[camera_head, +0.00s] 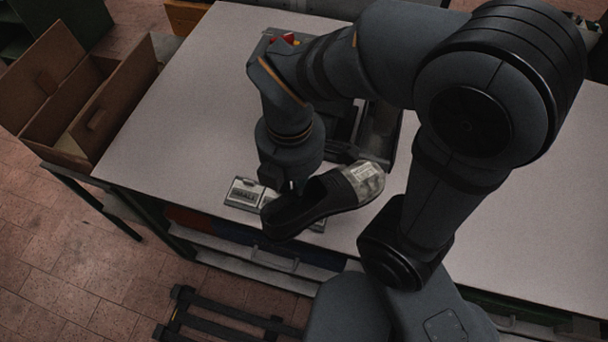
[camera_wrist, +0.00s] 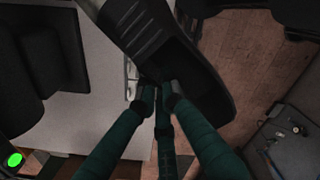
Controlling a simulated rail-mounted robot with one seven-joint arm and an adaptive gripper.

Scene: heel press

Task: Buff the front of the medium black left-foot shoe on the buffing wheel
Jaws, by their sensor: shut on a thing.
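A black shoe (camera_head: 318,205) with a pale grey label or patch near its toe is held above the front edge of the table. Its toe points right and its heel points left in the head view. My gripper (camera_head: 290,187) is shut on the shoe at its opening. In the wrist view the green fingers of my gripper (camera_wrist: 166,100) meet the rim of the dark shoe (camera_wrist: 180,50). I cannot make out a buffing wheel for certain; my arm hides part of the table behind it. Size and foot side of the shoe cannot be read.
A light table (camera_head: 170,125) spreads under my arm. A small plate marked SMALL (camera_head: 243,192) lies near its front edge. A dark machine or tray (camera_head: 385,130) stands behind the shoe. An open brown box (camera_head: 85,100) is at left. The table's left part is clear.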

